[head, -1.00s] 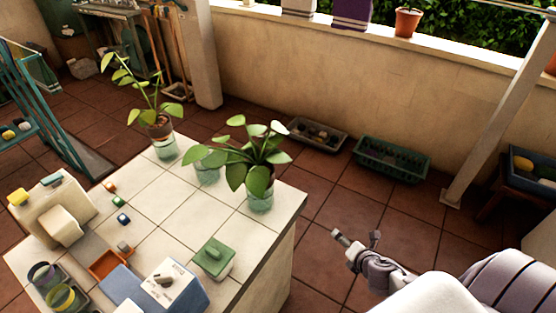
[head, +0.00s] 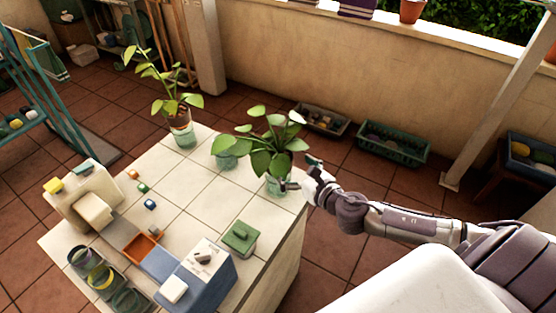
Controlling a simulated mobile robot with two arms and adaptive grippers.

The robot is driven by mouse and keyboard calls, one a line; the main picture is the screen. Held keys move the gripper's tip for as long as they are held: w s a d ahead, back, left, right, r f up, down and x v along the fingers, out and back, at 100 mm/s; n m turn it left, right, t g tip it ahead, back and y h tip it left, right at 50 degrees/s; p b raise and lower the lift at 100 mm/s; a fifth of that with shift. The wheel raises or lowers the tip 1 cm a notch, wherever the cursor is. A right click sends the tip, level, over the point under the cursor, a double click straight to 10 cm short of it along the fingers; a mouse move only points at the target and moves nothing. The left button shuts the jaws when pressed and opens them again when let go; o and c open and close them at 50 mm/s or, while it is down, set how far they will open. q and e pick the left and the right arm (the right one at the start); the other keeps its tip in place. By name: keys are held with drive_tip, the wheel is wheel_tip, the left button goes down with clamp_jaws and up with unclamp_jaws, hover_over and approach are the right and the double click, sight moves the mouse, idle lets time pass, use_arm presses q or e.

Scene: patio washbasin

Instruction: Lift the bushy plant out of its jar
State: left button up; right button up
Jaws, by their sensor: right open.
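The bushy plant (head: 262,158), with broad green leaves, stands upright in a clear greenish glass jar (head: 277,188) near the right edge of the tiled counter (head: 215,205). Its leaves hide the jar's rim. My right gripper (head: 301,174) is open and empty at the right side of this plant. Its fingers point left toward the jar and lower leaves. I cannot tell whether a finger touches them. My left gripper is not in view.
A taller plant (head: 168,80) stands in another jar (head: 185,138) at the back. A green-lidded box (head: 240,237) and a blue and white box (head: 205,270) occupy the front. The counter's middle is clear.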

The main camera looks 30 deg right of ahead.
sight(278, 156)
drive_tip(key=shift+w+f, duration=0.1)
drive_tip(key=shift+w, duration=0.55)
drive_tip(key=shift+w+a, duration=0.15)
drive_tip(key=shift+w, duration=0.2)
drive_tip(key=p+x, duration=0.1)
drive_tip(key=x, duration=0.2)
drive_tip(key=shift+w+a, duration=0.2)
drive_tip(key=shift+w, duration=0.1)
drive_tip(key=shift+w+f, duration=0.25)
drive_tip(key=shift+w, duration=0.15)
drive_tip(key=shift+s, duration=0.1)
drive_tip(key=shift+c, duration=1.2)
drive_tip(key=c, duration=0.9)
